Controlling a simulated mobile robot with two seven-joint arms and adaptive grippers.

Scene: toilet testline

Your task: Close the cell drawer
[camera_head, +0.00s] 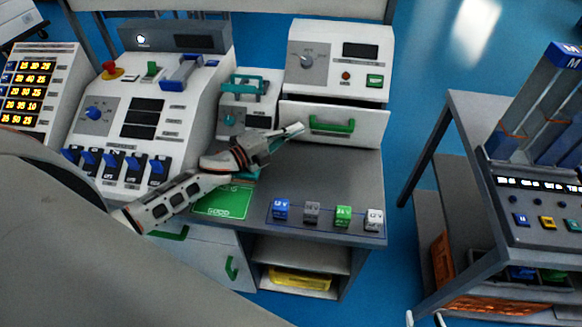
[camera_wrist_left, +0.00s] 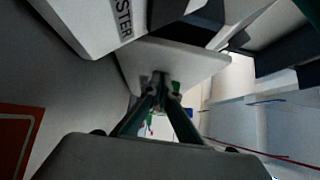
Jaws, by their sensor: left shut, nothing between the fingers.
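The cell drawer (camera_head: 372,128) has a white front with a green handle (camera_head: 332,124) and sits under the white tester box (camera_head: 338,60). Its front stands out from the box, with a dark gap behind its top edge in the left wrist view (camera_wrist_left: 190,62). My left gripper (camera_head: 298,129) is shut and empty, its tips at the left part of the drawer front, left of the handle. In the left wrist view the fingertips (camera_wrist_left: 160,82) meet the panel; I cannot tell whether they touch it. My right gripper (camera_head: 424,320) shows only two separated tips at the bottom edge.
Several coloured cell blocks (camera_head: 312,212) stand in a row on the grey worktop (camera_head: 345,170), near its front edge. A green mat (camera_head: 222,203) lies under my left arm. A switch console (camera_head: 140,125) stands left, and another table (camera_head: 455,190) stands right across a gap.

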